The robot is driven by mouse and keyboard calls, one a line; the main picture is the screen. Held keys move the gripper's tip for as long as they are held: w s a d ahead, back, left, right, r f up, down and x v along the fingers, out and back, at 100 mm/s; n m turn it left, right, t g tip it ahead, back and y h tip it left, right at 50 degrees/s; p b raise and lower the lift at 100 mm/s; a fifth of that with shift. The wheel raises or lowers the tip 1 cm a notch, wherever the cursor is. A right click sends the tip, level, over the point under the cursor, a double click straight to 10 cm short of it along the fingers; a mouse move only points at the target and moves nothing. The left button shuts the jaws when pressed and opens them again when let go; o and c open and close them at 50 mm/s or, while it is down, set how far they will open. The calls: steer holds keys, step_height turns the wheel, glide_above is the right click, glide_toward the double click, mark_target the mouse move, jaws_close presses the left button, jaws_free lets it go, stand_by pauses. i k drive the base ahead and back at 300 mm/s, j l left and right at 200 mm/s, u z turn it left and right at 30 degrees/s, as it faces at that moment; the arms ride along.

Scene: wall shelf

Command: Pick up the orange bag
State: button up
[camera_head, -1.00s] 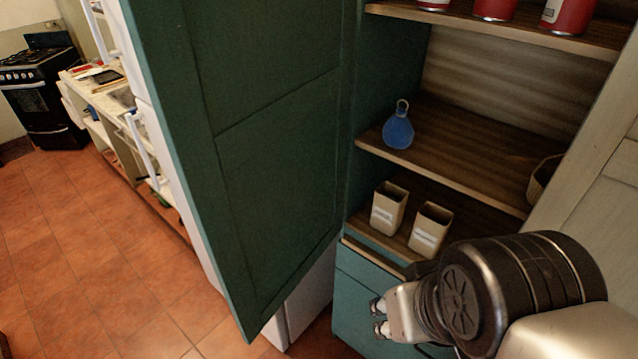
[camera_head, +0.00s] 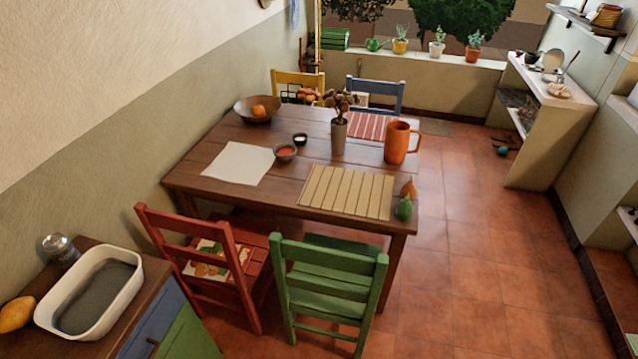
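A flat whitish thing printed in orange and green (camera_head: 205,268), perhaps a bag, lies on the seat of the red chair (camera_head: 160,230), partly hidden by the chair's back slats. Several round orange things (camera_head: 307,95) show at the yellow chair (camera_head: 297,77) behind the table, partly covered; I cannot tell if they are in a bag. My gripper is not in view.
A wooden table (camera_head: 210,200) holds a bowl, an orange pitcher (camera_head: 398,142), a vase and mats. A green chair (camera_head: 330,285) stands in front. A cabinet with a white basin (camera_head: 125,295) is at lower left. The tiled floor (camera_head: 470,270) on the right is clear.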

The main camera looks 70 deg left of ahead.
mark_target(408, 186)
steer(key=u, duration=1.95)
steer(key=i+l+u, duration=0.2)
steer(key=i+l, duration=0.3)
steer(key=i, duration=0.25)
steer(key=i+l+u, duration=0.2)
steer(key=i+l, duration=0.4)
steer(key=i+l+u, duration=0.2)
steer(key=i+l, duration=0.55)
steer(key=i+l+u, duration=0.2)
steer(key=i+l, duration=0.4)
steer(key=l, duration=0.2)
